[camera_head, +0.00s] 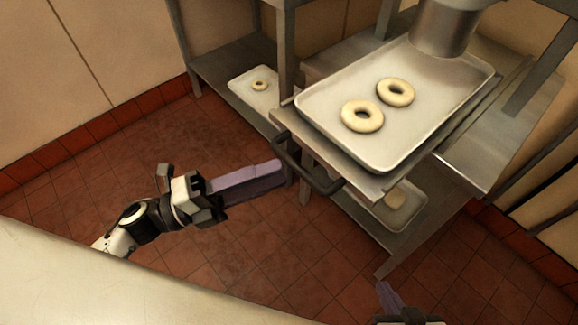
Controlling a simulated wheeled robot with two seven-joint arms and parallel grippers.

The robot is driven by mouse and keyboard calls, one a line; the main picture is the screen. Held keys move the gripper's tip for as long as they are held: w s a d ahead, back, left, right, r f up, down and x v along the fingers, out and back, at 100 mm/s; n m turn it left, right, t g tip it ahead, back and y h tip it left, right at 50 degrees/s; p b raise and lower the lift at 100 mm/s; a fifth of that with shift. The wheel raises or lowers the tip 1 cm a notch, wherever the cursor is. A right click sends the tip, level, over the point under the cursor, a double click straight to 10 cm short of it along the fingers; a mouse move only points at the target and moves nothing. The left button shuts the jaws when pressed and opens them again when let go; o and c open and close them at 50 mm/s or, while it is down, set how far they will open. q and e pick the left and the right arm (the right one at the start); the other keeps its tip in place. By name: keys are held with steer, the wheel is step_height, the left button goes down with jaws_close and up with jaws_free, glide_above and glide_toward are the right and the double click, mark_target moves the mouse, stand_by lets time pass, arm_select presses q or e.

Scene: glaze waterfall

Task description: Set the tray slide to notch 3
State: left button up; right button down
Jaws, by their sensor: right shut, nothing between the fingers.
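The tray slide is a metal carriage (358,180) on the steel stand, with a dark bar handle (293,161) along its near left edge. A pale tray (385,157) with two ring doughnuts (362,116) rests on it. No notch marks can be made out. My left gripper (282,174) has long purple fingers and points right, its tips close to the handle in the picture; contact and finger gap are unclear. My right gripper (383,288) is shut and empty at the bottom edge, mostly cut off, below the stand.
A metal cylinder (447,28) hangs over the tray's far end. Lower shelves hold a tray with a small ring (242,88) and another tray (416,208) with a doughnut. Stand legs rise near the handle. Red tile floor (265,240) is open in front; a pale surface (60,285) fills the lower left.

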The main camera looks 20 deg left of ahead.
arm_select(q)
steer(key=shift+v, duration=2.4)
arm_select(e)
steer(key=shift+w, duration=0.2)
